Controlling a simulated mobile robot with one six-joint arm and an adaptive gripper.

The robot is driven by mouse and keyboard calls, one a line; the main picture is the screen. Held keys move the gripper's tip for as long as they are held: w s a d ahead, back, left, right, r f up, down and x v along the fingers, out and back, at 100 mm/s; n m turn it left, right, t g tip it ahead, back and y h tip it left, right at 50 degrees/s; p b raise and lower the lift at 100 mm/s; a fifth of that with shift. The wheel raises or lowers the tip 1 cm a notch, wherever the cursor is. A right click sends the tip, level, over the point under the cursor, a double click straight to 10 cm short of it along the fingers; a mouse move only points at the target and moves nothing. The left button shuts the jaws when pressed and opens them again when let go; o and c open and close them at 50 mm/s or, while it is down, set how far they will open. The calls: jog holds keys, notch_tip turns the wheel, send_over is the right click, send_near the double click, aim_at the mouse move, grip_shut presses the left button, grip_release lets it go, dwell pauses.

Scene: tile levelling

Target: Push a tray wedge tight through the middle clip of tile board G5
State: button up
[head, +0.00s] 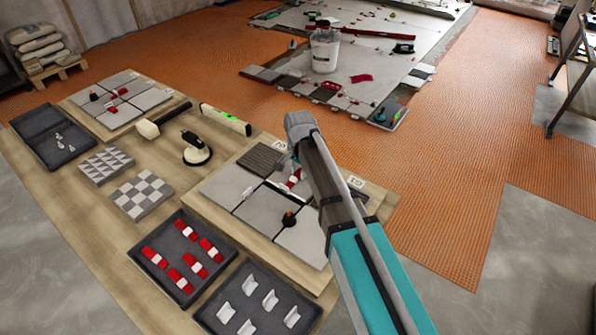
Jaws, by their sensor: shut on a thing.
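A tile board (231,217) lies at the right end of the wooden table, with grey tiles, one dark ribbed tile (261,158) and dark joints. The small labels on it are hard to read. My gripper (291,165) is over the board's middle, partly hidden by my own arm. It is shut on a red wedge (294,179), which is low at the joint between tiles. The clip there is mostly hidden, so I cannot tell how far the wedge is through it. A dark tray (178,291) holds several red and white wedges (196,265).
A black and orange knob (289,219) stands on the board near my gripper. A tray of white clips (265,325) is at the front.

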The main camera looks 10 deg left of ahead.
aim_at(293, 180)
jog(key=shift+s+a, duration=0.4)
jog(key=shift+s, duration=0.45)
jog(key=shift+s+a, duration=0.35)
jog(key=shift+s, duration=0.5)
dwell(1.6)
dwell(0.5)
jog(key=o, duration=0.9)
jog(key=shift+c, duration=0.2)
jog(key=shift+w+d, duration=0.1)
jog(key=shift+w, duration=0.05)
